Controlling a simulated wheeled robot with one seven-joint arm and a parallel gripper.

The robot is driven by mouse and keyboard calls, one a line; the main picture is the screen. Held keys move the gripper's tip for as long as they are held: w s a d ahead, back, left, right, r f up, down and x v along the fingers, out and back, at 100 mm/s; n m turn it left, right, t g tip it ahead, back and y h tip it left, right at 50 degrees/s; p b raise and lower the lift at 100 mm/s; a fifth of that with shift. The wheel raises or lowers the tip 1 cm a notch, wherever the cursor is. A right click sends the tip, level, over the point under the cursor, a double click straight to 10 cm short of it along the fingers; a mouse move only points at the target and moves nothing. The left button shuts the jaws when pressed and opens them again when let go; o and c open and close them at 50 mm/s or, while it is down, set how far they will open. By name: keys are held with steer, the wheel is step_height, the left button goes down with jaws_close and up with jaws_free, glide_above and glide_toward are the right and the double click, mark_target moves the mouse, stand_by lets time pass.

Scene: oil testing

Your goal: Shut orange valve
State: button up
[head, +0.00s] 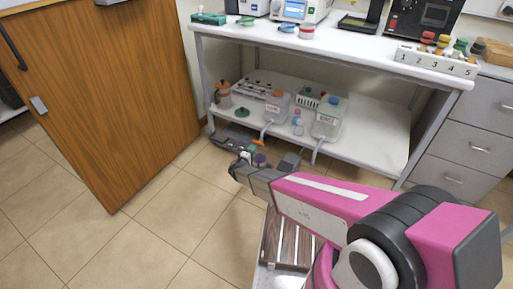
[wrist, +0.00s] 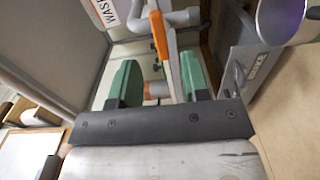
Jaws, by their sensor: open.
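The orange valve handle (wrist: 158,35) shows in the wrist view as a flat orange lever beside a grey pipe, above the gap between my fingertips. My gripper (wrist: 160,82) is open, with one green-padded finger on each side of the gap. A pale grey bar and a smaller orange part (wrist: 157,89) show between the fingers; I cannot tell whether either finger touches anything. In the head view my gripper (head: 248,150) is by the left front of the lower shelf. The valve is hard to make out there.
The white bench (head: 330,48) has a lower shelf (head: 378,130) holding an orange-capped jug (head: 277,105) and a blue-capped jug (head: 328,120) with hoses. A wooden cabinet (head: 110,90) stands left and grey drawers (head: 470,140) right. Tiled floor (head: 170,230) is clear at front left.

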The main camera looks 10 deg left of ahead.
steer(key=shift+v, duration=1.4)
steer(key=s+d+r+m+g+h, duration=0.1)
steer(key=s+d+r+m+g, duration=0.2)
steer(key=d, duration=0.7)
steer(key=d+r+m+g+h, duration=0.25)
steer(key=d+r+g, duration=0.3)
steer(key=d, duration=0.45)
steer(key=s+d+r+m+g+h, duration=0.15)
steer(key=d+r+m+g, duration=0.3)
steer(key=d, duration=0.55)
steer(key=s+d+r+m+g+y, duration=0.4)
steer(key=s+d+r+y, duration=0.6)
steer(key=s+r, duration=0.2)
steer(key=shift+s+r+y, duration=0.35)
steer(key=shift+s+y, duration=0.05)
steer(key=shift+s, duration=0.7)
